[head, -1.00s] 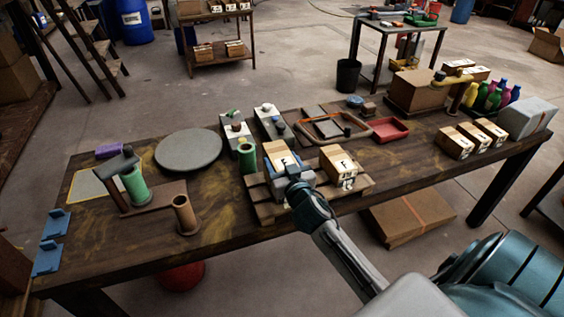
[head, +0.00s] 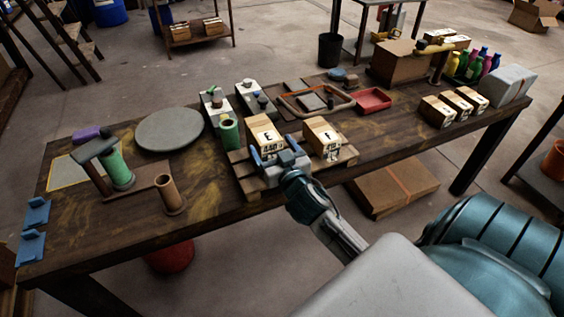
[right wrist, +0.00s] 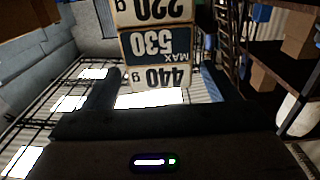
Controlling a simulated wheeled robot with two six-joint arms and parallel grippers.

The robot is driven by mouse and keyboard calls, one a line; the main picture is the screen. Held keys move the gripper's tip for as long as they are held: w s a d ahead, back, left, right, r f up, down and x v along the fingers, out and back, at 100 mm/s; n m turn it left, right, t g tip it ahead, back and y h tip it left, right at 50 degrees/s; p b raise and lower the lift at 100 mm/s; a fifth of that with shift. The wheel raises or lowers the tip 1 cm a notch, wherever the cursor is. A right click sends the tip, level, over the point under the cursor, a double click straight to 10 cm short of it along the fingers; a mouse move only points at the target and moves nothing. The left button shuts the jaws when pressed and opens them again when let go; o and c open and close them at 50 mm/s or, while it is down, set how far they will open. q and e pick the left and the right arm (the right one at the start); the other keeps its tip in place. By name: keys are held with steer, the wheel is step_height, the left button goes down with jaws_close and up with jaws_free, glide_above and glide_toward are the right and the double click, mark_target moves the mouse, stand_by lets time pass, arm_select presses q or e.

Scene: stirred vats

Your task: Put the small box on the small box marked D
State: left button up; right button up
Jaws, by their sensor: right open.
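A small tan box with an E on top and a 440 g label (head: 265,133) sits on the left of a low wooden pallet (head: 248,188). A similar box marked F (head: 322,138) sits on its right. No D can be read on any box. My right gripper (head: 274,155) is open in front of the E box, its fingers towards the box's front face. In the right wrist view, the upside-down 440 g label (right wrist: 160,78) shows between the open fingers (right wrist: 158,92), with labels 530 MAX and 220 g above it. Contact cannot be told. My left gripper is not in view.
Several small boxes (head: 438,109) stand in a row at the table's right, by a grey box (head: 505,86). A green cylinder (head: 229,133) and white units (head: 217,105) stand close behind left of the pallet. A grey round plate (head: 168,129) lies farther left.

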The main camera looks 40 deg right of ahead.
steer(key=b+v, duration=0.1)
steer(key=v, duration=0.5)
steer(key=s+d+f+n+g, duration=0.15)
steer(key=f+g, duration=0.25)
steer(key=f, duration=1)
steer(key=s+f+g, duration=0.2)
steer(key=f+g, duration=0.2)
steer(key=f, duration=0.9)
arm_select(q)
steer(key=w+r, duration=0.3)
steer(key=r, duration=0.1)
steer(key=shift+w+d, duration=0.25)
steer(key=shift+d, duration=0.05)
arm_select(e)
steer(key=s+a+f+n+g+y, duration=0.1)
steer(key=s+f+g, duration=0.3)
steer(key=s+f, duration=0.6)
steer(key=s+a+f+g+y, duration=0.2)
steer(key=s+a+f+g, duration=0.2)
steer(key=s+f, duration=0.7)
step_height(320, 180, down, 5)
steer(key=shift+s+a+f+n, duration=0.1)
steer(key=shift+s+a+n, duration=0.15)
steer(key=shift+n, duration=0.1)
